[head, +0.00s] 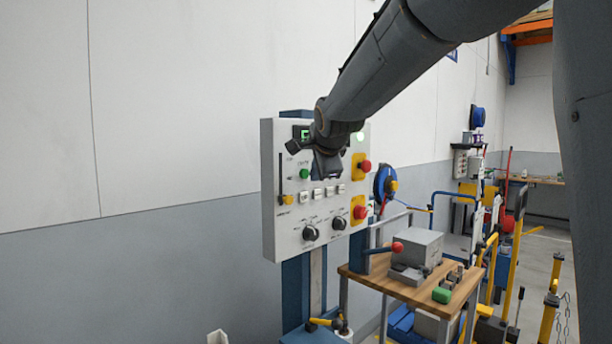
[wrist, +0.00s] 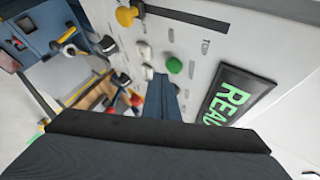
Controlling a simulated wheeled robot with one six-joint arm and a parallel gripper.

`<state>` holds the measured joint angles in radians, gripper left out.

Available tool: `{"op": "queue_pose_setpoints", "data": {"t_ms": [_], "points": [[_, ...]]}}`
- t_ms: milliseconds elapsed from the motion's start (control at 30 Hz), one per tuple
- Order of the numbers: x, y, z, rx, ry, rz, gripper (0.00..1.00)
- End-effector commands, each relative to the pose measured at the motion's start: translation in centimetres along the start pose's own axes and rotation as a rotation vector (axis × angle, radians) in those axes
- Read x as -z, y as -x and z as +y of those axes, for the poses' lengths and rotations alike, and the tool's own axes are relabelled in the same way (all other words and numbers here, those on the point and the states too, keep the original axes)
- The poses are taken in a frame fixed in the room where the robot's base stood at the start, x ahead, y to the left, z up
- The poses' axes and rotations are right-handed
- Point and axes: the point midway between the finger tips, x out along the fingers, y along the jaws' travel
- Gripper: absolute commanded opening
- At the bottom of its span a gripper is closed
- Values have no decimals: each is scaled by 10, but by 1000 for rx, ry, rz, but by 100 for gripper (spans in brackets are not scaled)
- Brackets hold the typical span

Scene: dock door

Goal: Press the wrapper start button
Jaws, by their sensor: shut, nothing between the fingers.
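A pale grey control panel (head: 272,215) stands upright before the wall. A round green button (head: 304,174) sits on its left half; its label is too small to read. The same button shows in the wrist view (wrist: 174,66), just beyond and right of my fingertips. My gripper (head: 327,177) is shut and empty in front of the panel, to the right of the green button in the head view. In the wrist view my gripper (wrist: 161,82) points at the panel face; I cannot tell whether it touches. My arm hides part of the panel's upper middle.
Two red mushroom buttons (head: 364,166) on yellow plates line the panel's right edge. A yellow-handled slider (head: 286,199), small white switches and two black knobs (head: 310,233) are close by. A display (wrist: 237,95) shows green letters. A wooden workbench (head: 440,310) stands right.

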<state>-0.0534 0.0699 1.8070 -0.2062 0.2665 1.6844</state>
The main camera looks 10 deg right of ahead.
Motion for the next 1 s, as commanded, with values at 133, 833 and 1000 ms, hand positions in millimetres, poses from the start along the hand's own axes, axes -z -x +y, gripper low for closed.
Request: {"op": "queue_pose_setpoints", "data": {"t_ms": [133,833,1000], "points": [[-1,-2,-1,1,0,0,0],[-5,-6,-5,0,0,0,0],[-6,-8,-6,1,0,0,0]]}}
